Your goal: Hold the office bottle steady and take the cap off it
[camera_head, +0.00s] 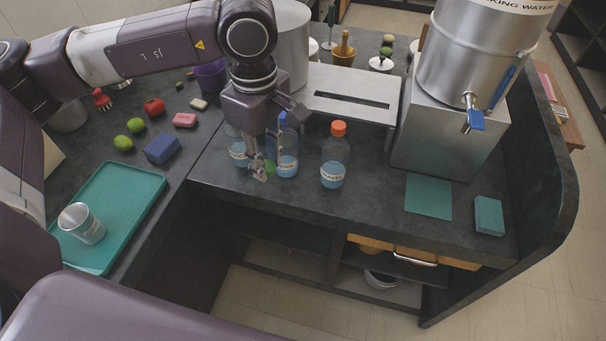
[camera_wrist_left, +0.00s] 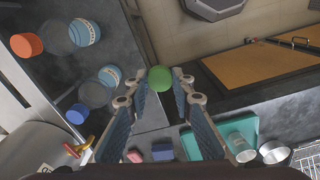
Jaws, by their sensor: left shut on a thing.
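My left gripper (camera_head: 262,172) is shut on a small green cap (camera_head: 269,167), which shows as a round green shape (camera_wrist_left: 160,78) between the fingertips in the left wrist view. The middle bottle (camera_head: 288,163) has a blue cap (camera_head: 289,119). A third bottle (camera_head: 334,163) with an orange cap (camera_head: 338,129) stands to the right. I cannot read clearly which label says office. My right gripper is not in view.
A teal tray (camera_head: 150,187) with a steel cup (camera_head: 81,223) lies at left. A blue block (camera_head: 162,148), limes and an apple lie behind it. A steel box (camera_head: 349,93) and a large water canister (camera_head: 467,60) stand behind the bottles. A teal mat (camera_head: 428,197) lies at right.

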